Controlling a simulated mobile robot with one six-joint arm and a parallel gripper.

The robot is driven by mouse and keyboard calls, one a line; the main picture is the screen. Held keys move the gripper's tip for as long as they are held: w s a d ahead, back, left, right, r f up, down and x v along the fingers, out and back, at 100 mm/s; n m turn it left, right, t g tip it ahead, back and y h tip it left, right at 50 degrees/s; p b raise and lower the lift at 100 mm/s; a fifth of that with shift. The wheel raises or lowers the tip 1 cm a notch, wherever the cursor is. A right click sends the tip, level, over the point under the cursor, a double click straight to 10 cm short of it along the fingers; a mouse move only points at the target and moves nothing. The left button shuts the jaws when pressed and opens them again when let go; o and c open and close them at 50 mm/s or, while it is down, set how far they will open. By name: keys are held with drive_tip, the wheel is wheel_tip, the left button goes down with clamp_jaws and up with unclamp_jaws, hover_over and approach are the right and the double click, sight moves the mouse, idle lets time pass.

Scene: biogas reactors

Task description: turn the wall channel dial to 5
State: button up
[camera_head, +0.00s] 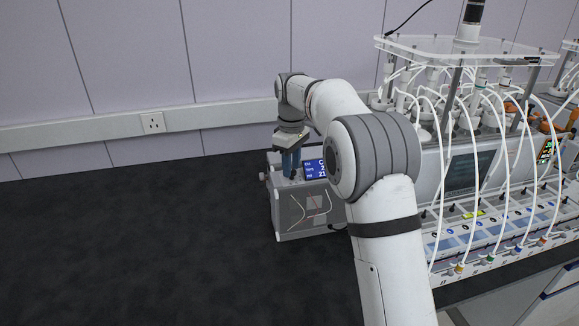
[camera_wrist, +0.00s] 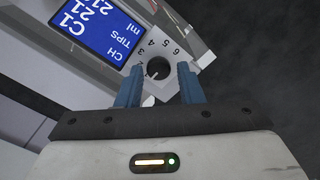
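The channel dial (camera_wrist: 158,69) is a dark round knob on a pale plate, in the wrist view. Digits up to 6 are printed around it, some partly hidden by my fingers. A light pointer mark on the knob points to the lower left, near my left finger. My gripper (camera_wrist: 160,70) is open, with one blue finger on each side of the knob. I cannot tell whether either finger touches it. In the head view my gripper (camera_head: 290,161) points down at the top of the grey device (camera_head: 305,207), and the dial is hidden there.
The device's blue display (camera_wrist: 88,27) reads C1, beside CH, TIPS and ml labels; it also shows in the head view (camera_head: 315,169). A reactor rack with white tubes (camera_head: 470,150) stands close at the right. The dark bench (camera_head: 140,250) is clear at the left.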

drive_tip(key=shift+f, duration=0.45)
drive_tip(key=shift+c, duration=0.4)
drive_tip(key=c, duration=0.6)
drive_tip(key=shift+a, duration=0.25)
drive_tip(key=shift+d, duration=0.15)
